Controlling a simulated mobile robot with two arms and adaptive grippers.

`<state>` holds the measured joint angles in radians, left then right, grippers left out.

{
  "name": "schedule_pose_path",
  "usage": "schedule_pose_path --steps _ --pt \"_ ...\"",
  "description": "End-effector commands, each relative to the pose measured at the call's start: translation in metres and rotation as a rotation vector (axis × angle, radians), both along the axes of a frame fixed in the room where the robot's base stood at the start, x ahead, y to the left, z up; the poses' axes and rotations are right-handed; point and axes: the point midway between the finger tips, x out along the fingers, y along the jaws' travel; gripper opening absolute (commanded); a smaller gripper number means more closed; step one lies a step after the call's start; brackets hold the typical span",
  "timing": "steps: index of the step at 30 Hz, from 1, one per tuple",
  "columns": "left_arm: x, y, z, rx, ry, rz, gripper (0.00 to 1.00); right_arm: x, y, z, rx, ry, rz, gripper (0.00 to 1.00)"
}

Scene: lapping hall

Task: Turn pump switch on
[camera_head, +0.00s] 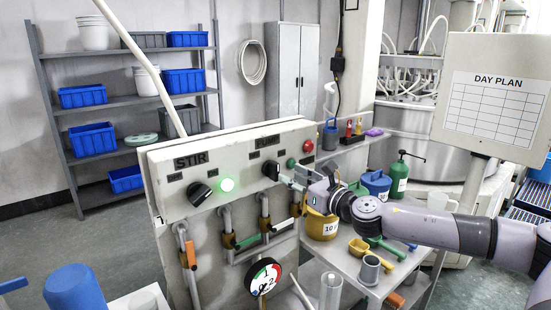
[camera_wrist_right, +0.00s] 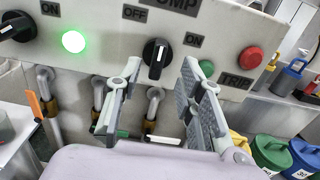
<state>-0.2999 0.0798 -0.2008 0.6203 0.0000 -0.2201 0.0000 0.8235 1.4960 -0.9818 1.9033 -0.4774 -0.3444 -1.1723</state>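The pump switch is a black rotary knob (camera_head: 271,170) on the pale control panel (camera_head: 170,206), under the PUMP label. In the right wrist view the knob (camera_wrist_right: 157,52) has its grip bar close to upright, between an OFF label on its left and an ON label on its right. The green pump lamp (camera_wrist_right: 206,68) beside it looks unlit. My right gripper (camera_head: 291,181) is in front of the panel by the knob. In the wrist view its two fingers (camera_wrist_right: 161,68) are spread, one on each side of the knob, with nothing held. Contact cannot be told. My left gripper is not in view.
The STIR knob (camera_head: 200,194) and its lit green lamp (camera_head: 226,184) are to the left. The red TRIP button (camera_wrist_right: 249,58) is right of the pump lamp. Pipes with valve handles (camera_head: 247,241) and a gauge (camera_head: 263,276) are below. A yellow bucket (camera_head: 320,225) stands beneath my right arm.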

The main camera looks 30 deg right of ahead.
Motion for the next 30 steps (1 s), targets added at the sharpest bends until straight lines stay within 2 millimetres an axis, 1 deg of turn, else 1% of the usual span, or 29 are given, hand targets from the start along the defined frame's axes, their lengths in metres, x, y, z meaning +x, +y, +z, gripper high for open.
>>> schedule_pose_path --steps 1,4,9,12,18,27,30 --pt "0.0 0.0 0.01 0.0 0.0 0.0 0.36 0.01 0.001 0.005 0.004 -0.002 0.0 0.35" --pt "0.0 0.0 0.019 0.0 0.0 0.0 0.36 0.028 0.003 0.005 0.003 -0.002 0.001 0.35" --pt "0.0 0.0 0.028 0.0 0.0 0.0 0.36 0.056 0.005 0.004 0.003 -0.002 0.001 0.35" --pt "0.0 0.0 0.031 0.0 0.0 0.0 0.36 0.068 0.005 0.002 0.003 -0.001 -0.001 0.35" --pt "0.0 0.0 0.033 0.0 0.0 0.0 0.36 0.08 0.006 0.001 0.0 -0.001 -0.001 0.35" --pt "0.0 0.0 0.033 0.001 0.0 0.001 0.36 0.081 0.006 0.0 0.0 0.0 0.0 0.35" --pt "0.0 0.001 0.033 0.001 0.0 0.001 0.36 0.081 0.006 0.0 0.0 0.0 -0.001 0.28"
